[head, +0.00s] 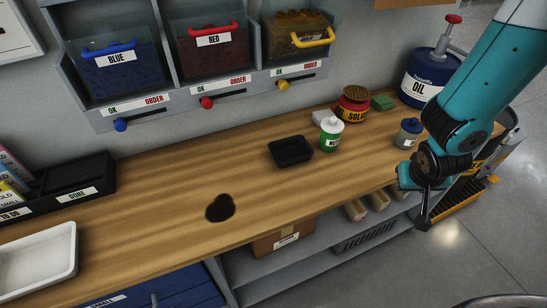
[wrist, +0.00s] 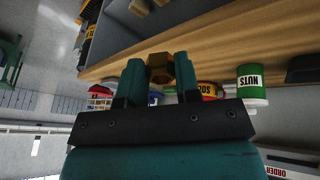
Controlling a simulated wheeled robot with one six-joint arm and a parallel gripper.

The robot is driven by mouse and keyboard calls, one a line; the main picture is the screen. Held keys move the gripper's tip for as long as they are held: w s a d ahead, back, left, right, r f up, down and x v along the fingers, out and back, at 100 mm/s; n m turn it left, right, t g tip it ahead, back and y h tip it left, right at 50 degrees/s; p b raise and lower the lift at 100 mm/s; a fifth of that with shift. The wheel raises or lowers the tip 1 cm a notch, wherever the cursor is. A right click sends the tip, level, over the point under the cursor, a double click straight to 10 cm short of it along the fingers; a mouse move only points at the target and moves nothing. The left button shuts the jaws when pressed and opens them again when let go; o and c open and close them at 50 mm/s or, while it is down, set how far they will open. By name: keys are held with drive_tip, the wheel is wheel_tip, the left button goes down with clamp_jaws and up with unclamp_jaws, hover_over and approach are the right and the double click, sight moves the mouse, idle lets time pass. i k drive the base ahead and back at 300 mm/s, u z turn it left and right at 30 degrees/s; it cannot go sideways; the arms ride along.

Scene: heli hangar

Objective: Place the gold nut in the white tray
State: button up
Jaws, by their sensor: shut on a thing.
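The gold nut (wrist: 160,68) is held between the two teal fingers of my gripper (wrist: 160,75) in the wrist view. My gripper also shows in the head view (head: 423,215), at the right, out past the bench's front edge. I cannot make out the nut in the head view. The white tray (head: 72,250) lies at the near left end of the wooden bench, cut off by the frame edge. What shows of its inside looks empty. My gripper is far to the right of the tray.
The wooden bench (head: 165,190) holds a black tray (head: 290,151), a green-and-white nuts can (head: 331,135), a solder pot (head: 352,107), a blue-capped bottle (head: 408,132) and an oil can (head: 425,80). A black rack (head: 85,185) stands left. A dark patch (head: 220,208) marks the otherwise clear middle.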

sight(39, 264)
drive_tip(key=z, duration=1.45)
drive_tip(key=k, duration=2.3)
drive_tip(key=u, duration=2.75)
drive_tip(key=i, duration=1)
drive_tip(key=u, duration=0.05)
